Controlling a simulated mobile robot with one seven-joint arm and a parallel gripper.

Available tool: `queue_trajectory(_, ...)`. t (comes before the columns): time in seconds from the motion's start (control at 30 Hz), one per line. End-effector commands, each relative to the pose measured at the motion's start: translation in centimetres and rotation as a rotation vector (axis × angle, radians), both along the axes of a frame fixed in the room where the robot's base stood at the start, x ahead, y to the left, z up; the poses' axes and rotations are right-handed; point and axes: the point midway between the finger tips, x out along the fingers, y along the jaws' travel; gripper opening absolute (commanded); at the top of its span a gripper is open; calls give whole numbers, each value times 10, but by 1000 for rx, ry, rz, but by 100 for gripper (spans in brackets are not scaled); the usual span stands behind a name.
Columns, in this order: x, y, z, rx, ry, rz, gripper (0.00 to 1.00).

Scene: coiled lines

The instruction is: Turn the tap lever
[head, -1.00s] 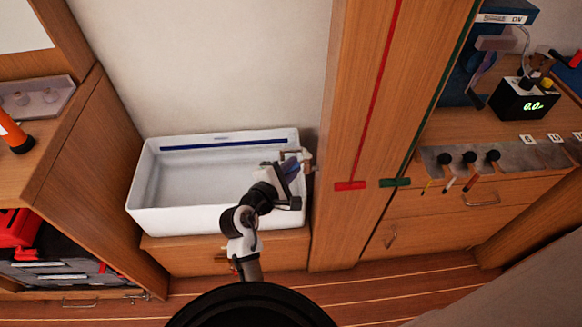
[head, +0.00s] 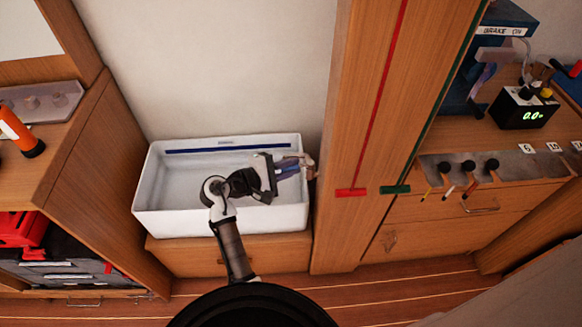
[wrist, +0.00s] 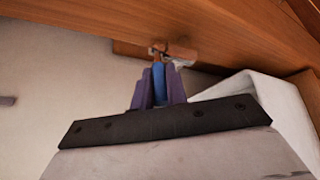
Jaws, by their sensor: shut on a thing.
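The tap (head: 309,160) is a small coppery fitting at the right end of the white basin, against the wooden panel. It shows in the wrist view (wrist: 180,52) just beyond my fingertips. My gripper (head: 292,165) reaches over the basin's right side from the left. In the wrist view, its two purple fingers (wrist: 158,86) are shut on a narrow blue piece, the tap lever (wrist: 158,84). The fingers hide much of the lever, and in the head view I cannot make it out clearly.
The white basin (head: 141,205) lies under my arm, on a wooden cabinet. A wooden column (head: 345,130) with red and green lines stands close to the right of the tap. A wooden side panel (head: 100,190) stands at the left.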

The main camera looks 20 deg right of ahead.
Motion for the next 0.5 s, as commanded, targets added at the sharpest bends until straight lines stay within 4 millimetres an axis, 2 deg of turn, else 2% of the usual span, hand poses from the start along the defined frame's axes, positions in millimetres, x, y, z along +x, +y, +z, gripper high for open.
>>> queue_trajectory(0.2,6,-2,1,-1,-2,-107,0)
queue_trajectory(0.5,9,-3,0,0,-1,-162,0)
